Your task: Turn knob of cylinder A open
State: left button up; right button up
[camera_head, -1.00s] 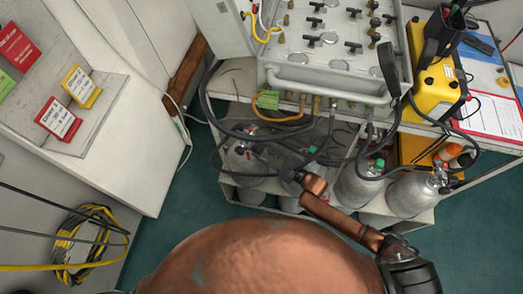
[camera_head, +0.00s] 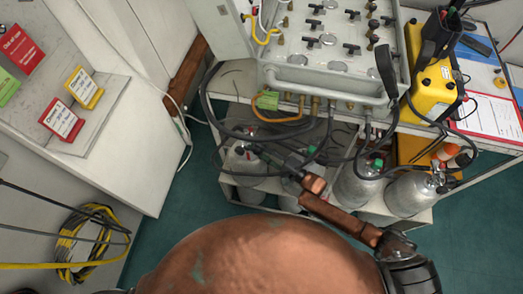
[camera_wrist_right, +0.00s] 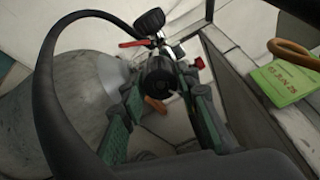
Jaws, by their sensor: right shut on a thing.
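Several grey gas cylinders stand on the shelf under the panel. The leftmost grey cylinder (camera_head: 246,163) has its valve end by my right gripper (camera_head: 266,154). In the right wrist view, a black round knob (camera_wrist_right: 160,75) sits between the two green-padded fingers of the right gripper (camera_wrist_right: 160,88), which are closed on it. The grey cylinder body (camera_wrist_right: 85,100) fills the left of that view. A red lever (camera_wrist_right: 133,44) and another black knob (camera_wrist_right: 149,20) lie just beyond. No letter shows on the cylinder. My left gripper is not in view.
Black hoses (camera_head: 215,105) loop around the cylinders and past the gripper. The air panel (camera_head: 335,45) and its shelf edge are above.

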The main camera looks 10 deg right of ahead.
jog(key=shift+n, duration=0.6)
jog(key=o, duration=1.2)
jog(key=shift+c, duration=0.2)
jog(key=v, duration=1.2)
jog(key=shift+f, duration=0.1)
